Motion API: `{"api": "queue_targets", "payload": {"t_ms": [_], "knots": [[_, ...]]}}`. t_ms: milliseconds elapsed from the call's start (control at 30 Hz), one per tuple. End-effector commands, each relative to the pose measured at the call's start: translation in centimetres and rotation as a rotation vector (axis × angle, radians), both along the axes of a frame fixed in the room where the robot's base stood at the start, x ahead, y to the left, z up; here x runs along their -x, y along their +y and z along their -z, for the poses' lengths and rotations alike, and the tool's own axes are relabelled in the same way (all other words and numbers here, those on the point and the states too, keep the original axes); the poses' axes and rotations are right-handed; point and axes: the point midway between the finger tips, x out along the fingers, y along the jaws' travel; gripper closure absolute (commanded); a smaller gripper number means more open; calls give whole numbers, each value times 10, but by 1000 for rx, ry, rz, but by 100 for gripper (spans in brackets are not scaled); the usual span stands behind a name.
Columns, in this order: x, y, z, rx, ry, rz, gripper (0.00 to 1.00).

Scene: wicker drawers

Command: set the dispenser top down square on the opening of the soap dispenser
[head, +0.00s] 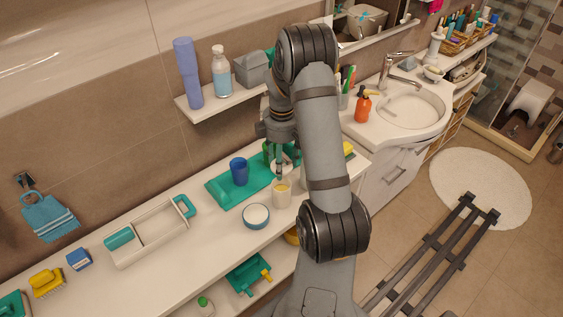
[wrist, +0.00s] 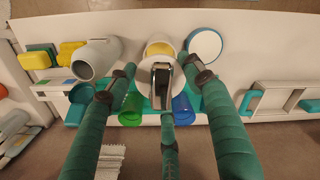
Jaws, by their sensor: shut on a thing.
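My gripper (wrist: 160,85) has green-wrapped fingers closed around the dispenser top (wrist: 161,72), a pale round piece with a shiny metal spout. In the head view my gripper (head: 281,158) hangs over the counter, partly hidden by my arm. The dispenser top there (head: 279,168) is small and partly covered by the fingers. The soap dispenser (head: 282,197) is a cream cylinder with yellow in its opening, upright on the counter just below the top. In the wrist view the soap dispenser (wrist: 160,47) shows just beyond the top, which overlaps part of it. I cannot tell whether they touch.
A teal tray (head: 222,191) with a blue cup (head: 239,169) lies behind the dispenser. A blue-rimmed bowl (head: 256,216) stands close to its left. A grey rounded vessel (wrist: 92,60) and a green cup (wrist: 130,110) are near the fingers. A caddy (head: 150,233) stands farther left.

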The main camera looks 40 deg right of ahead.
Motion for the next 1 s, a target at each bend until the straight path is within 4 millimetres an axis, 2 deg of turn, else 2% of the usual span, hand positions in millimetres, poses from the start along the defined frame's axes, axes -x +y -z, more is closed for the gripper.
{"api": "queue_targets", "payload": {"t_ms": [500,667,1000], "knots": [[0,0,49,-1,1,0,74],[0,0,55,0,0,0,74],[0,0,55,0,0,0,74]]}}
